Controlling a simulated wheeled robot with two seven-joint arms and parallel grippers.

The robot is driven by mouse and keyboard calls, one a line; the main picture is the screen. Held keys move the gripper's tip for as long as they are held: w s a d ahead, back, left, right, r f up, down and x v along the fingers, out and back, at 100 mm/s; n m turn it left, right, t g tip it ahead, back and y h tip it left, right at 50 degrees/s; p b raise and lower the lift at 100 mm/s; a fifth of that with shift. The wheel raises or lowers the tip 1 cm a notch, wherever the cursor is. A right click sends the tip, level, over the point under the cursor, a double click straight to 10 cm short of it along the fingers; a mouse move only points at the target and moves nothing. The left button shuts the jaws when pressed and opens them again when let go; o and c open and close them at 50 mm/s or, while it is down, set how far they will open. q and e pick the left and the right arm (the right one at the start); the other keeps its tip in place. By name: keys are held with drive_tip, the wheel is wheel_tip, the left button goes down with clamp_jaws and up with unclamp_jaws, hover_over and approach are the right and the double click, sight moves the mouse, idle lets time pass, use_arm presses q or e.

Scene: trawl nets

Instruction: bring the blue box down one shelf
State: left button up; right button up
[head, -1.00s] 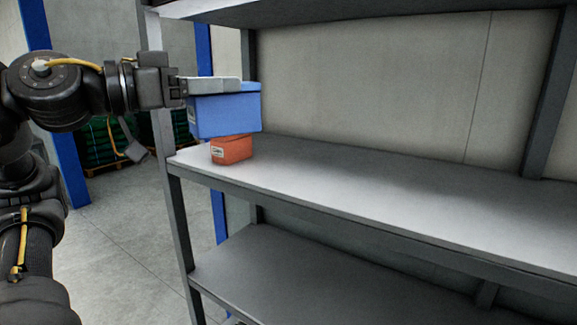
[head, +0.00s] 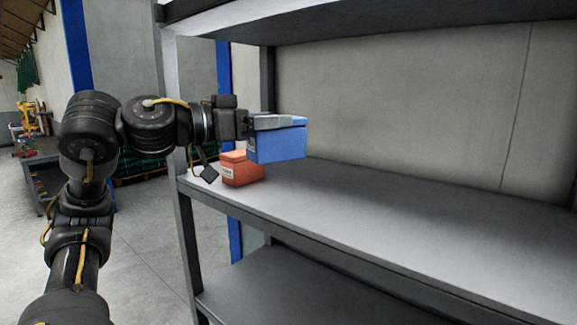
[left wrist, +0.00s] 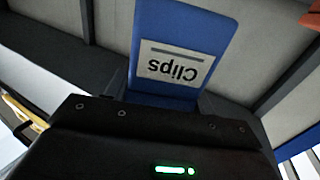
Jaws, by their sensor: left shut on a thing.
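My left gripper (head: 285,120) is shut on the blue box (head: 278,145) at its top edge. The box hangs above the middle shelf (head: 380,215) near its left end, with the orange box (head: 240,170) beside it to the left, standing on the shelf. Whether the blue box touches the shelf or the orange box is hard to tell. In the left wrist view the blue box (left wrist: 185,25) fills the upper middle, and its white label reads "Clips", upside down. The lower shelf (head: 270,285) shows below, its visible part bare. My right gripper is out of view.
The upper shelf (head: 330,22) lies above the box. A grey upright post (head: 187,240) stands at the rack's left front corner, near my left arm. The middle shelf is clear to the right. A workbench (head: 42,165) stands far left.

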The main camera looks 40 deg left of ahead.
sight(286, 146)
use_arm(q)
drive_tip(key=w+f, duration=0.2)
drive_tip(key=w, duration=0.1)
drive_tip(key=shift+w+a+f, duration=0.15)
drive_tip(key=shift+a+f, duration=0.05)
drive_tip(key=w+f, duration=0.2)
drive_tip(key=f, duration=0.1)
drive_tip(key=shift+w+a+f, duration=0.2)
drive_tip(key=shift+w+f, duration=0.05)
drive_tip(key=shift+w, duration=0.05)
drive_tip(key=shift+w+f, duration=0.15)
drive_tip(key=shift+f, duration=0.75)
drive_tip(key=shift+w+f, duration=0.15)
drive_tip(key=shift+f, duration=0.75)
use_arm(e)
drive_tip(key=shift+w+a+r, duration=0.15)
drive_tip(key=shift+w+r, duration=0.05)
use_arm(q)
drive_tip(key=shift+f, duration=0.2)
drive_tip(key=o, duration=1.2)
drive_tip(key=shift+c, duration=0.2)
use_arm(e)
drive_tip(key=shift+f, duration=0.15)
